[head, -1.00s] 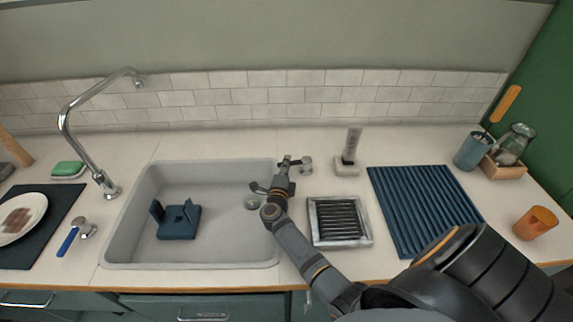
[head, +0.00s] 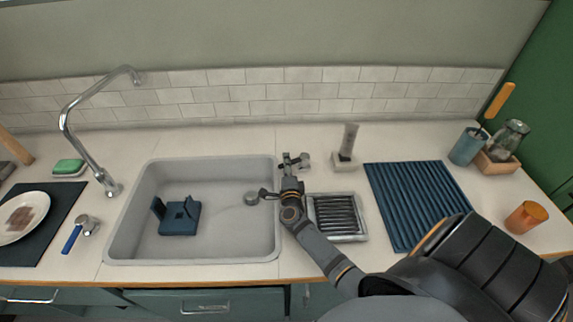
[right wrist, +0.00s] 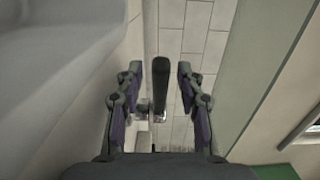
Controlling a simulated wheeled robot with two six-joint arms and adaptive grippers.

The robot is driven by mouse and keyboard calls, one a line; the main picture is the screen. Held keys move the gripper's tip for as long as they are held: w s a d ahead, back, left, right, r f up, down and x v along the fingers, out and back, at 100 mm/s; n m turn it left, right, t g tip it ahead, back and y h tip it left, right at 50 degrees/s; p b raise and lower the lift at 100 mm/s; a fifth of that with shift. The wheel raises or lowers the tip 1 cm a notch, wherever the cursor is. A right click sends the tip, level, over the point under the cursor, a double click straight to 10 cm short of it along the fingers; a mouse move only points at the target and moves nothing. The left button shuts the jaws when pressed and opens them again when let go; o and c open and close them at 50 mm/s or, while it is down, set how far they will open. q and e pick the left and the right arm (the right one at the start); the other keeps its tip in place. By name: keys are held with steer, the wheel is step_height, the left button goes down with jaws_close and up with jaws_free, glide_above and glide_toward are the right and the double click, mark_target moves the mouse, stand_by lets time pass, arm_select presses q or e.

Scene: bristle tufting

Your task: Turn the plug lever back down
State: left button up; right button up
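The plug lever (head: 302,160) is a small chrome fitting on the counter just behind the sink's right rear corner. In the right wrist view its dark handle (right wrist: 161,88) stands between the two fingers of my right gripper (right wrist: 160,88), with gaps on both sides. My right gripper (head: 287,186) is open, at the sink's right edge in front of the lever. The round drain plug (head: 251,198) shows in the grey sink (head: 125,215), left of the gripper. Whether it is raised is too small to tell. My left gripper is out of view.
A dish brush in its holder (head: 346,158) stands right of the lever. A metal-framed ribbed tray (head: 350,238) and a blue drying mat (head: 425,225) lie to the right. A blue holder (head: 180,222) sits in the sink. The tall faucet (head: 72,135) is at left.

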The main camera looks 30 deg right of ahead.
steer(key=v, duration=1.2)
